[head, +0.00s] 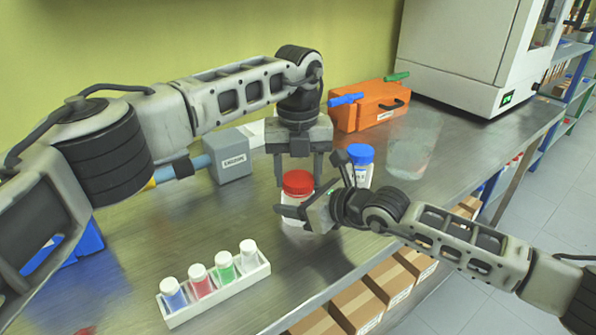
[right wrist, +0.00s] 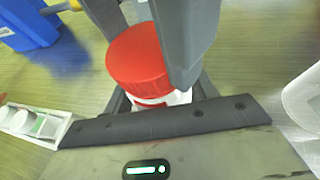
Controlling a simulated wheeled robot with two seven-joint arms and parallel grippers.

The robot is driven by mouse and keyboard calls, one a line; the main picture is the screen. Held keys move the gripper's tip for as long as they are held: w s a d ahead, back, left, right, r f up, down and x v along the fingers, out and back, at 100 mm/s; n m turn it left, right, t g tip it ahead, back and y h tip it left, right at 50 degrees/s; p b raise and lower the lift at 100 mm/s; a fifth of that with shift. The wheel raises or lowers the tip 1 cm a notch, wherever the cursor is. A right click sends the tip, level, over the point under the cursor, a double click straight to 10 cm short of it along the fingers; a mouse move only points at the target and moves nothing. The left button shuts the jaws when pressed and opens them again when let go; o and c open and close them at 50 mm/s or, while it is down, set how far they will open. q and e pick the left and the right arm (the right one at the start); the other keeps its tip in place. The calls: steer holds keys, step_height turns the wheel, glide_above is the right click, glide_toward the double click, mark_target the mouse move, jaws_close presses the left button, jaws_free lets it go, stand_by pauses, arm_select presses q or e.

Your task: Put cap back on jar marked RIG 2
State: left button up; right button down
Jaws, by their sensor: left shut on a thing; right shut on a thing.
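A white jar (head: 294,219) with a red cap (head: 297,182) stands on the steel bench; its marking is not readable. My left gripper (head: 298,172) points down from above and is shut on the red cap, with a finger on either side. My right gripper (head: 301,213) comes in low from the right and is shut on the jar's body, hiding much of it. In the right wrist view the red cap (right wrist: 138,56) sits over the white jar (right wrist: 178,98), with grey fingers beside it. I cannot tell whether the cap is fully seated.
A blue-capped jar (head: 360,162) stands close behind my right gripper. A white rack (head: 221,296) of small vials is in front. A grey block (head: 229,157), an orange case (head: 368,106) and a glass vessel (head: 413,150) stand behind. Cardboard boxes (head: 357,307) lie below the bench edge.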

arm_select(q)
steer(key=o, duration=1.1)
steer(key=shift+r, duration=2.3)
steer(key=shift+r+n, duration=1)
steer(key=shift+r, duration=0.7)
steer(key=shift+c, duration=0.4)
steer(key=shift+f, duration=0.15)
steer(key=shift+f, duration=3.9)
